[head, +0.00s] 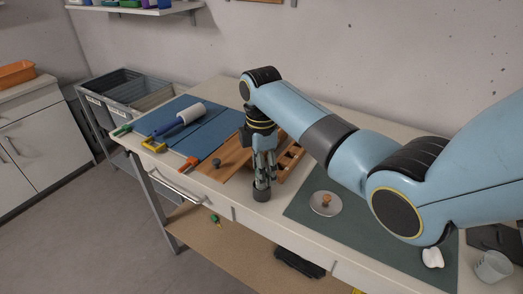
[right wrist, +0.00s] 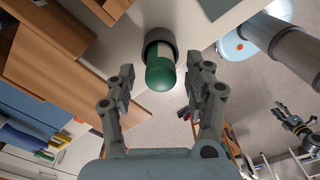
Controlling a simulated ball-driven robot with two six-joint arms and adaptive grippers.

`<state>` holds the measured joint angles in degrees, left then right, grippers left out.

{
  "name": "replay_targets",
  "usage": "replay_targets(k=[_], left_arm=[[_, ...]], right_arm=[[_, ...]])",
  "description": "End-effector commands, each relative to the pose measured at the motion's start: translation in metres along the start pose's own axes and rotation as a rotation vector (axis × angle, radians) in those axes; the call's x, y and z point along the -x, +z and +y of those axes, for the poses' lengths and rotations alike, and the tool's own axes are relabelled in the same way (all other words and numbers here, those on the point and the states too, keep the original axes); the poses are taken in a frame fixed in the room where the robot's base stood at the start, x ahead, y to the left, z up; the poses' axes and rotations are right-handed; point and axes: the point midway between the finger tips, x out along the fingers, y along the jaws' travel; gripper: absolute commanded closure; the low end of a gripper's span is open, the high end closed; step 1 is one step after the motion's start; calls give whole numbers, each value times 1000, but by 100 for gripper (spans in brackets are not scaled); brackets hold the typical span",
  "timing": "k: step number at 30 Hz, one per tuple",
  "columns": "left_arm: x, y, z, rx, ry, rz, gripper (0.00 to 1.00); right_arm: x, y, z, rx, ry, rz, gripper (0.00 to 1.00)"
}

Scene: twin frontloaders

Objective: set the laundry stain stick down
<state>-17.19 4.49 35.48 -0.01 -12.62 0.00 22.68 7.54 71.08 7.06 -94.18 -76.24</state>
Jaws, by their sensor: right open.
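The laundry stain stick seems to be the white-and-green rounded stick (right wrist: 160,74) in the right wrist view. Its green end faces the camera and its other end sits inside a dark grey round cup (right wrist: 161,38). In the head view, the cup (head: 262,194) is at the table's front edge, just below my right gripper (head: 264,183). My right gripper (right wrist: 158,88) is open, with one finger on each side of the stick and a gap visible on both sides. In the head view, the fingers hide the stick. My left gripper (right wrist: 307,134) shows small in the right wrist view; its jaws are unclear.
A wooden board (head: 226,160) and wooden tray (head: 291,158) lie beside the gripper. A blue mat (head: 208,137) holds a lint roller (head: 190,114) and tools. A lid with a knob (head: 325,205) lies on the green mat (head: 345,240). A clear cup (head: 492,267) stands far right.

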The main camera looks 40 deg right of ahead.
Motion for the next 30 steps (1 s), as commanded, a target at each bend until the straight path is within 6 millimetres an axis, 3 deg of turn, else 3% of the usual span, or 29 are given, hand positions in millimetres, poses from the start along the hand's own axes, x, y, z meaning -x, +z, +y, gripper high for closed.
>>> replay_targets(k=[6, 13, 18, 30], left_arm=[[-2, 0, 0, 0, -1, 0, 60], [-6, 1, -1, -1, -1, 0, 60], [-6, 1, -1, -1, -2, 0, 60], [-6, 0, -1, -1, -2, 1, 60]], right_arm=[[50, 0, 1, 0, 6, 2, 47], [90, 0, 1, 0, 2, 0, 47], [100, 0, 0, 0, 0, 0, 47], [101, 0, 0, 0, 0, 0, 47]])
